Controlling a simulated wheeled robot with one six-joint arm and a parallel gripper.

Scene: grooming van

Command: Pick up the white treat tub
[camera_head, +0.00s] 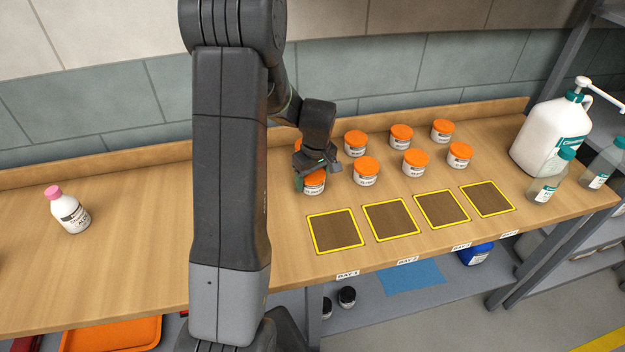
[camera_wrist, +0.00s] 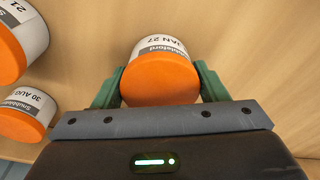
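Several white tubs with orange lids stand in two rows on the wooden bench. My gripper (camera_head: 313,172) is low over the front row's leftmost tub (camera_head: 314,187). In the wrist view this tub (camera_wrist: 161,75) sits between the two green fingers of my gripper (camera_wrist: 160,78), its label reading JAN 27. The fingers lie close against both sides of it; whether they press on it is not clear. Two other tubs show at the left of the wrist view, one labelled 30 AUG (camera_wrist: 25,112) and one with a 21 on its label (camera_wrist: 20,40).
A white pump jug (camera_head: 548,135) and clear bottles (camera_head: 548,180) stand at the right. A pink-capped bottle (camera_head: 70,214) stands at the left, with clear bench around it.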

